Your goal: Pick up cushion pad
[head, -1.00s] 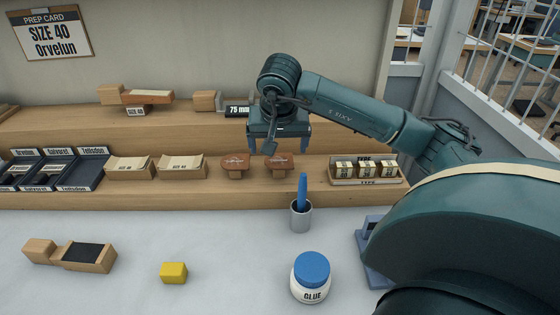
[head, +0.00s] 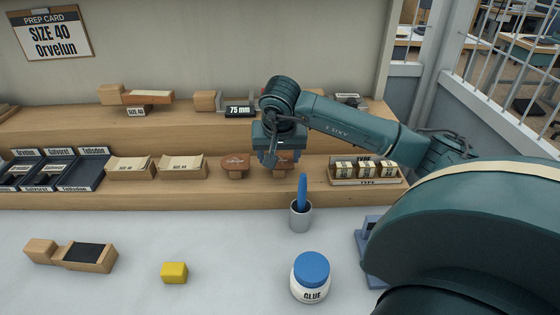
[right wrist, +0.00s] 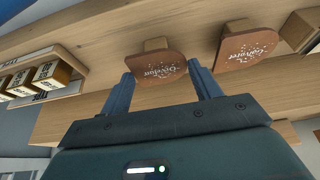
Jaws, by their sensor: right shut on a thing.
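Two brown pads with rounded ends and pale printed lettering stand on wooden stems on the lower shelf; I take these for the cushion pads. My right gripper (head: 276,161) is down over the right-hand cushion pad, hiding most of it in the head view. In the right wrist view this cushion pad (right wrist: 158,68) sits between the two fingers of my right gripper (right wrist: 161,75), which is shut on it. The left-hand pad (head: 235,163) stands just beside it and also shows in the right wrist view (right wrist: 246,55). My left gripper is out of view.
A tray of type blocks (head: 366,183) lies right of the pads, and folded card packs (head: 182,166) lie left. A grey cup (head: 300,218) holding a blue tool stands in front. Glue (head: 311,278), a yellow block (head: 174,272) and a wooden block with a black top (head: 89,257) are on the table.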

